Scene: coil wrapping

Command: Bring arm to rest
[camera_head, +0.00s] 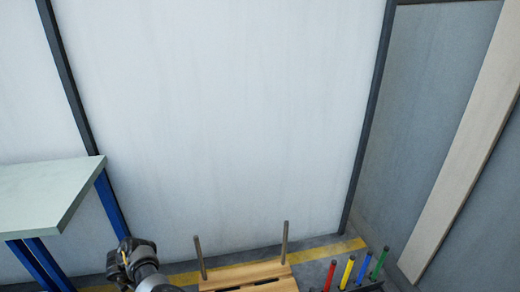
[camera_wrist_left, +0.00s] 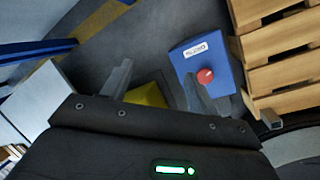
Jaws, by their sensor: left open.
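My left arm shows at the bottom left of the head view, with its dark wrist end low in the picture. In the left wrist view my left gripper (camera_wrist_left: 158,88) is open, its two fingers apart with nothing between them. Beyond the fingers the grey floor and a yellow patch (camera_wrist_left: 149,95) show. My right gripper is in neither view.
A pale table (camera_head: 35,198) with blue legs stands at the left. A wooden pallet (camera_head: 248,274) with two upright posts is at bottom centre, beside several coloured rods (camera_head: 347,271). A blue box with a red button (camera_wrist_left: 205,75) is near my left gripper.

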